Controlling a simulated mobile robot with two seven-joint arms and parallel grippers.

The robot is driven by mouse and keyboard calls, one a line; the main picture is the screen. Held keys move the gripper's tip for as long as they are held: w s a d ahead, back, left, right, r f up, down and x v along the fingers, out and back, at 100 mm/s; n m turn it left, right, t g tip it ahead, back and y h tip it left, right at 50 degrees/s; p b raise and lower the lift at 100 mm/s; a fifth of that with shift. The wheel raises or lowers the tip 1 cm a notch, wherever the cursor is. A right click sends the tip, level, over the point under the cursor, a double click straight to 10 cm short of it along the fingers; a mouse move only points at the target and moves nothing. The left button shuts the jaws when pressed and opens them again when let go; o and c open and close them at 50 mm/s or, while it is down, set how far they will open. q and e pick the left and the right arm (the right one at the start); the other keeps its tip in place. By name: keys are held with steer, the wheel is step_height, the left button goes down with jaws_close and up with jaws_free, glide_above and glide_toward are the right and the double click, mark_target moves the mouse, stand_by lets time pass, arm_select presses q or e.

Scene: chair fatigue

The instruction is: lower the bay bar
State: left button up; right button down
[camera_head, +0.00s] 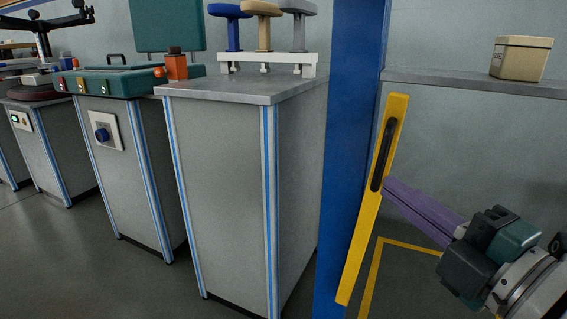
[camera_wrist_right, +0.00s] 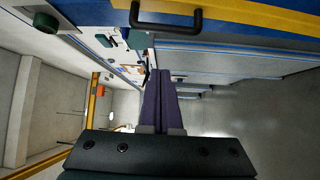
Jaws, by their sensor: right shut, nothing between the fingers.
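The bay bar (camera_head: 360,245) is a yellow bar with a black handle (camera_head: 382,155) near its upper end. It stands steeply raised, leaning slightly right, beside a blue post. My right gripper (camera_head: 389,189) reaches in from the lower right with purple fingers closed together and empty. Its tips are close to the handle's lower end; I cannot tell whether they touch. In the right wrist view the handle (camera_wrist_right: 165,22) and yellow bar (camera_wrist_right: 250,17) lie past the shut fingertips (camera_wrist_right: 160,72), not between them. My left gripper is not in view.
The blue post (camera_head: 350,130) stands left of the bar. A grey cabinet (camera_head: 215,180) with three padded stools or supports is further left. A beige box (camera_head: 521,58) sits on a shelf (camera_head: 460,83) at right. Yellow floor lines (camera_head: 410,245) show behind my right arm.

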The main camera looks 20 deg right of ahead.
mark_target(380, 164)
steer(key=w, duration=1)
steer(key=s+d+b, duration=0.1)
steer(key=s+d, duration=0.1)
steer(key=d, duration=0.1)
steer(key=shift+s+r, duration=0.1)
steer(key=shift+s, duration=0.2)
